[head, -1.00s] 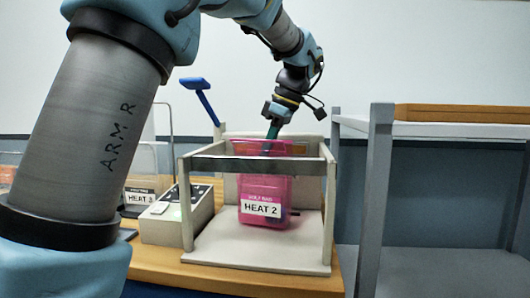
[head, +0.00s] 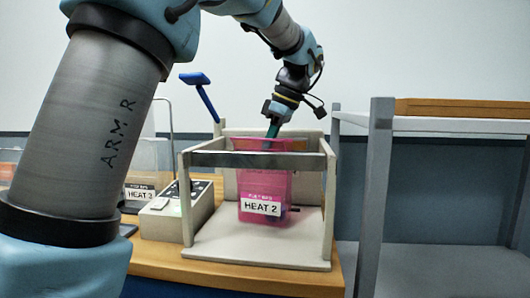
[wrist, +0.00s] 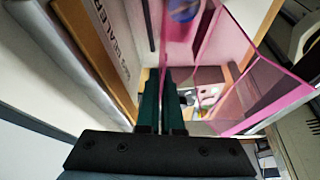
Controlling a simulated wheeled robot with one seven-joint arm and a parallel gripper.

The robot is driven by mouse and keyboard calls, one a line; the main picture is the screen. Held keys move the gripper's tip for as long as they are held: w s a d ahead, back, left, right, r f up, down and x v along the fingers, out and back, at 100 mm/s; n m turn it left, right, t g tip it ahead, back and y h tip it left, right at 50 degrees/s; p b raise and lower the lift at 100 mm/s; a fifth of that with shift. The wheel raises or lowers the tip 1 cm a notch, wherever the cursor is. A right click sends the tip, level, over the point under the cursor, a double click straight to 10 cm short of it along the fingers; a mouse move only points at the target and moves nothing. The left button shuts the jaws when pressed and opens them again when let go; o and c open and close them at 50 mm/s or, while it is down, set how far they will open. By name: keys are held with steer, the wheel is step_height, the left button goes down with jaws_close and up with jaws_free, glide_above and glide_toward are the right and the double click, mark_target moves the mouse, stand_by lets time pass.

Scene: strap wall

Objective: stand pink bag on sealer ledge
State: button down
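The pink bag (head: 263,185), see-through with a white "HEAT 2" label, hangs or stands upright inside the pale sealer frame (head: 200,159), behind its grey front bar. Its bottom is close above or on the sealer ledge (head: 225,249); I cannot tell if they touch. My gripper (head: 272,133) points down at the bag's top rim. In the wrist view the teal fingers (wrist: 161,100) are close together at the pink bag's wall (wrist: 268,95), seemingly pinching the rim. A bluish round item shows through the pink at the top of that view.
A control box (head: 172,215) stands left of the frame, with a blue-handled lever (head: 195,82) behind. A clear bag labelled "HEAT 3" (head: 140,193) is further left. A grey rack (head: 380,180) with a wooden tray (head: 465,108) stands to the right.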

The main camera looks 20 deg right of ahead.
steer(key=shift+f, duration=0.3)
steer(key=c, duration=1)
jaws_free()
steer(key=shift+r, duration=0.1)
step_height(320, 180, up, 12)
steer(key=p, duration=1)
